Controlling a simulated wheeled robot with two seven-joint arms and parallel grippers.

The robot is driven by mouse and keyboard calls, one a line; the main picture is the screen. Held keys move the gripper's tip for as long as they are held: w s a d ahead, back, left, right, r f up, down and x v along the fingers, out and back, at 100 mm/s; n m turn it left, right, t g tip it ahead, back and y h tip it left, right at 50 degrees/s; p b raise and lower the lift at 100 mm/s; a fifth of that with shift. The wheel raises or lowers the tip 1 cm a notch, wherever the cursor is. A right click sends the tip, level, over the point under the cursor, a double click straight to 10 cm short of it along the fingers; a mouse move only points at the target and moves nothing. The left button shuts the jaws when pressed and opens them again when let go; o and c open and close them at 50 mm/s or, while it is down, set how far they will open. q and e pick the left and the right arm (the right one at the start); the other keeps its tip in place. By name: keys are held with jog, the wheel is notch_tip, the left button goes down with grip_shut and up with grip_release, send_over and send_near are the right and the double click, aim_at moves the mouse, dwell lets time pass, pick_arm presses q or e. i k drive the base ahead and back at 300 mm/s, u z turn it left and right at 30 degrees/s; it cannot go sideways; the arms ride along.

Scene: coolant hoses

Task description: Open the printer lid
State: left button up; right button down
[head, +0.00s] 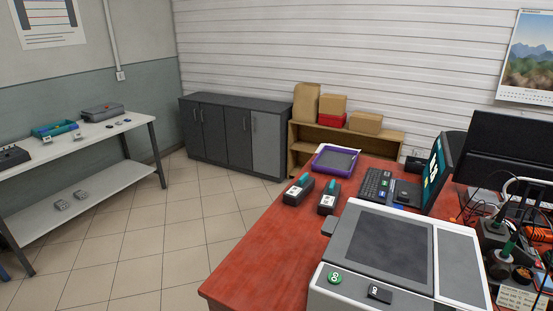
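The printer (345,289) is a white and grey box on the near right part of the red desk. Its lid (388,243), with a dark panel in a grey frame, appears shut and lies flat on top. A green round button (334,277) and a small black part (380,293) are on its front edge. The printer's lower part is cut off by the picture's bottom edge. Neither of my grippers shows in the head view.
The red desk (258,262) has clear room left of the printer. Two black handheld devices (298,190) (329,198), a purple tray (319,163), a laptop (437,172) and cables stand behind and right. Tiled floor (150,240) is open between the desk and a white shelf table (95,134).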

aim_at(393, 250)
jog(key=u, duration=1.8)
jog(key=i, duration=1.1)
jog(key=z, duration=3.35)
jog(key=k, duration=0.5)
jog(key=z, duration=1)
jog(key=i, duration=0.65)
jog(key=u, duration=0.85)
